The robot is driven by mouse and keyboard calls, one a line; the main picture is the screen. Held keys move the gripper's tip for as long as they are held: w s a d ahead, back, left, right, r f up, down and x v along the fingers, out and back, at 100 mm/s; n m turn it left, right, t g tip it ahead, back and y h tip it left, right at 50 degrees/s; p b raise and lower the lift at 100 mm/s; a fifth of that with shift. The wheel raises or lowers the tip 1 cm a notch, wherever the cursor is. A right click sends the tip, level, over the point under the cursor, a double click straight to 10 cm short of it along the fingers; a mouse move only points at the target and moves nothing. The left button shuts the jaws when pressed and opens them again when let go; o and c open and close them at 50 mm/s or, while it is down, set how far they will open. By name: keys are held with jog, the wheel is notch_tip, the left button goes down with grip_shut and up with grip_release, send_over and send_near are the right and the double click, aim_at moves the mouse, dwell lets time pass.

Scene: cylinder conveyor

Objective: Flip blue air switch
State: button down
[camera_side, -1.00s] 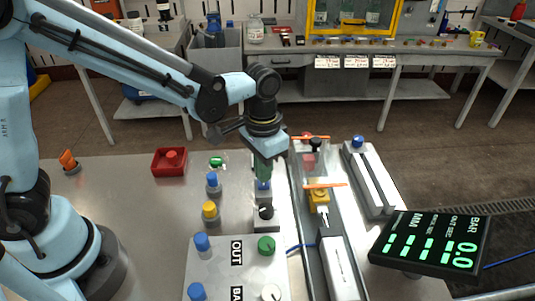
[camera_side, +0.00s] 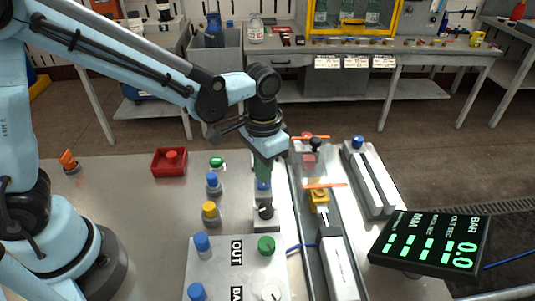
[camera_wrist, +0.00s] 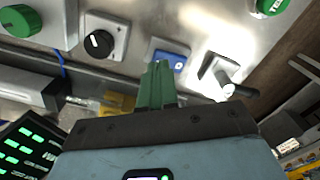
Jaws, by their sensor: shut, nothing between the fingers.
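The blue air switch (camera_wrist: 178,61) shows in the wrist view as a small blue rocker on a light plate, just beyond my fingertips. In the side view a bit of its blue (camera_side: 264,185) shows right under my gripper (camera_side: 263,176). My gripper's green fingers (camera_wrist: 158,68) are shut together and empty, and their tips overlap the switch's near left edge in the wrist view. I cannot tell whether they touch it. The fingers hide part of the switch.
Blue (camera_side: 213,180) and yellow (camera_side: 209,209) knobs stand left in the side view. The conveyor rail (camera_side: 312,240) runs close on the right.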

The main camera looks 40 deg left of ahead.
jog(key=shift+f, duration=0.95)
dwell(0.6)
jog(key=shift+r, duration=3.5)
jog(key=s+a+r+n+t, duration=0.3)
jog(key=s+a+t, duration=0.4)
jog(key=a, duration=0.5)
jog(key=shift+r, duration=0.4)
